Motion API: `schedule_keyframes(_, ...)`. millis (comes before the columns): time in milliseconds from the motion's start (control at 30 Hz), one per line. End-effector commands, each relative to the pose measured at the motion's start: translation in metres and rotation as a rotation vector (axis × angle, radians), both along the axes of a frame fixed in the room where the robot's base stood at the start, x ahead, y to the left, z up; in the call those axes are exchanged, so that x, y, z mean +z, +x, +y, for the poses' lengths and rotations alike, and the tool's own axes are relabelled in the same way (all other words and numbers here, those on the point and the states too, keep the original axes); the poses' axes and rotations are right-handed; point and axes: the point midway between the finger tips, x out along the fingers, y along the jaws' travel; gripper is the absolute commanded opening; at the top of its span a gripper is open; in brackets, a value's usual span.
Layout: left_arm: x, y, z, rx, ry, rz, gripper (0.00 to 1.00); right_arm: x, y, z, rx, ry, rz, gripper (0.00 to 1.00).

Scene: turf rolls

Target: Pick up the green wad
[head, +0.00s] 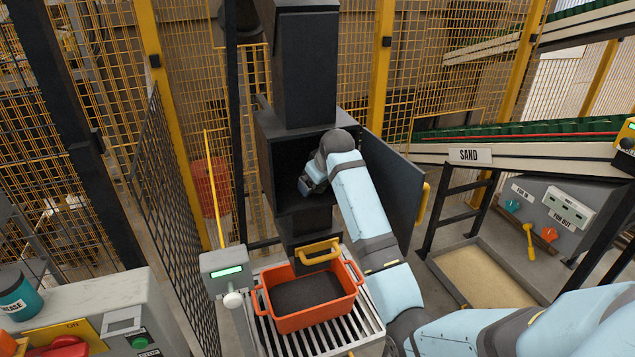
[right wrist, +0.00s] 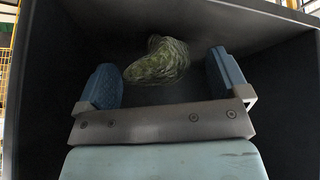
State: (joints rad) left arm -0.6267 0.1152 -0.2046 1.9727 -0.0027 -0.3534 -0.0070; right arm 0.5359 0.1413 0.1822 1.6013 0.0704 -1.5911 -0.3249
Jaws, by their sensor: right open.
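The green wad (right wrist: 158,60) is a pale green, stringy clump inside a dark box, seen in the right wrist view. My right gripper (right wrist: 165,78) is open, with its two blue fingers apart and the wad just beyond and between them. They do not appear closed on it. In the head view my right arm reaches into the open dark cabinet (head: 262,125), and its gripper (head: 308,186) is at the opening. The wad is hidden there. My left gripper is not in view.
The cabinet door (head: 398,185) stands open to the right of my arm. An orange bin (head: 322,318) with dark contents sits on a slatted stand (head: 368,325) below. A grey scale-like box (head: 224,264) stands left of the bin. Mesh fencing (head: 180,215) rises at left.

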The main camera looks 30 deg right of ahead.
Motion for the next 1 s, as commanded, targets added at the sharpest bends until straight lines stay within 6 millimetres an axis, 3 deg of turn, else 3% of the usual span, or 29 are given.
schedule_keyframes(333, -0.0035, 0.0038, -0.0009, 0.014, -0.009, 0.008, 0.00, -0.0092, 0.0052, -0.0009, -0.001, -0.001, 0.000, 0.94)
schedule_keyframes(533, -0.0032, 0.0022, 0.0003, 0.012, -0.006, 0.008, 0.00, -0.0091, 0.0051, -0.0008, -0.001, -0.001, 0.000, 0.48)
schedule_keyframes(600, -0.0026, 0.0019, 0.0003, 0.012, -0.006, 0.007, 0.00, -0.0091, 0.0051, -0.0008, 0.000, 0.000, 0.000, 0.39)
schedule_keyframes(1000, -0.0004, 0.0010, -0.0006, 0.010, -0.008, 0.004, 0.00, -0.0087, 0.0064, -0.0009, -0.001, -0.001, 0.000, 0.38)
